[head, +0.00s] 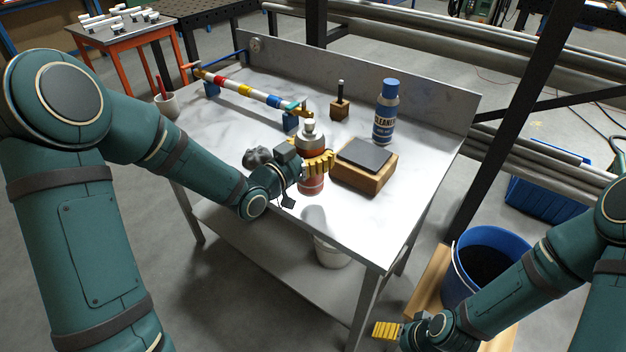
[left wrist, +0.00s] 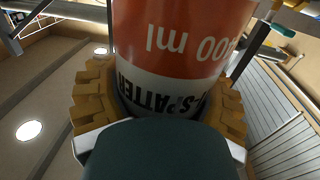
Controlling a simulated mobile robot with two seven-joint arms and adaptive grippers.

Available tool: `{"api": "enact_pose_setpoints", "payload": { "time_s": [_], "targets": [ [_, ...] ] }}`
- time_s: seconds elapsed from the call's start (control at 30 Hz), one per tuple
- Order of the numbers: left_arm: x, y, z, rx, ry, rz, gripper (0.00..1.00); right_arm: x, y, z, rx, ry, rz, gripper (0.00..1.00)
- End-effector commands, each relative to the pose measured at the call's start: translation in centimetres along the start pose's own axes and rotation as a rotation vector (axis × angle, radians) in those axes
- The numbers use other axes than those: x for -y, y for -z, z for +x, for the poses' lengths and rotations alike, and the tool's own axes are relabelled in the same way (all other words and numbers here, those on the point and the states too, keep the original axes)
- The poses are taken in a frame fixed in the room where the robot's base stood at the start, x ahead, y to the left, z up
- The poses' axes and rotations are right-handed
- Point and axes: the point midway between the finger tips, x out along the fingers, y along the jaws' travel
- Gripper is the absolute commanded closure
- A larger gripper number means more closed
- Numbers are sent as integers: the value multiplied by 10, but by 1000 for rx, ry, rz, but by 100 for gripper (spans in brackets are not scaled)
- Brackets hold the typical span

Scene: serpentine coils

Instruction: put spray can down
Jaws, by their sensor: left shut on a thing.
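An orange-red spray can (head: 312,184) with a white band and a grey top stands upright over the metal bench (head: 225,150), near its front edge. My left gripper (head: 318,164) is shut around the middle of the can, with its yellow fingers on both sides. I cannot tell whether the can's base touches the bench. In the left wrist view, the can (left wrist: 185,40) fills the upper middle between the yellow fingers, its lettering upside down. My right gripper (head: 386,330) is low at the bottom right, away from the bench; its opening is unclear.
A wooden block with a dark top (head: 362,175) is just right of the can. A blue cleaner bottle (head: 386,112) stands behind it. A coloured pipe (head: 243,90) runs along the back left. A small wooden block with a black pin (head: 340,106) stands behind. A blue bucket (head: 452,270) is right.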

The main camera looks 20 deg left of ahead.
Motion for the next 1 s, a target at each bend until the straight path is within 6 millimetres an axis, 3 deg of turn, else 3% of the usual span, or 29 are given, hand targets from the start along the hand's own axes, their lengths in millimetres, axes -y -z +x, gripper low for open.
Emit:
{"api": "enact_pose_setpoints", "payload": {
  "time_s": [0.5, 0.93, 0.97, 1.0],
  "targets": [
    [0, -54, 0, -2, 0, 0, 77, -4, 1, 11, -5, 0, -1, 20],
    [0, -59, 0, -3, 1, 3, 77, -6, 2, 15, -7, 0, -1, 20],
    [0, -60, -1, -1, 1, 2, 28, -6, 2, 15, -8, 0, -1, 20],
    [0, -59, -1, -1, 1, 2, 14, -5, 2, 14, -8, 0, -1, 20]
  ]
}}
